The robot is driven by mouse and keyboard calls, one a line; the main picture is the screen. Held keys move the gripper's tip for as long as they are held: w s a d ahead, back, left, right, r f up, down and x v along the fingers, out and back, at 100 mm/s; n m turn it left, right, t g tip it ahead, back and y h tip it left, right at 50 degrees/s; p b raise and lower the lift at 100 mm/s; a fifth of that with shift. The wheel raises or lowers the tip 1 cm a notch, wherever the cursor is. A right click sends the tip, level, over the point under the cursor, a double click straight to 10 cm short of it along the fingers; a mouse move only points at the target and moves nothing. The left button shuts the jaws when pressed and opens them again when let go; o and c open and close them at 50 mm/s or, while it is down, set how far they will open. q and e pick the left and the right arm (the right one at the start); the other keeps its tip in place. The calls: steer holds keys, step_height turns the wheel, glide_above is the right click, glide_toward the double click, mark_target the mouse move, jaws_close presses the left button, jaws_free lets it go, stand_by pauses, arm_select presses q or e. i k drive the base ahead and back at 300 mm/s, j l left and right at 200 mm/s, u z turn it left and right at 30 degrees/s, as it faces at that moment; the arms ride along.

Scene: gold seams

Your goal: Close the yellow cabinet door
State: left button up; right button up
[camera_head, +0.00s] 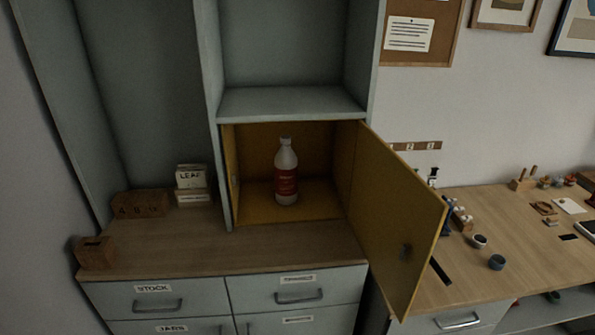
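The yellow cabinet door (391,215) stands wide open. It is hinged on the right side of the yellow cabinet (252,202) and swings out toward me and to the right. Inside the cabinet a white bottle with a red label (286,172) stands upright. Neither of my grippers shows in the head view.
A wooden counter (230,250) with labelled drawers lies below the cabinet. Wooden blocks (140,204) and a small wooden box (95,252) stand at left. A workbench (470,280) with small jars and tools is at right, partly behind the door.

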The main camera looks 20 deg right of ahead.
mark_target(392, 206)
steer(key=k+l, duration=0.1)
steer(key=l, duration=0.25)
steer(key=k+l, duration=0.15)
steer(key=l, duration=0.25)
steer(key=k+l, duration=0.1)
steer(key=l, duration=0.25)
steer(key=k+l, duration=0.1)
steer(key=l, duration=0.25)
steer(key=k+l, duration=0.1)
steer(key=l, duration=0.3)
steer(key=k+l, duration=0.15)
steer(key=l, duration=0.2)
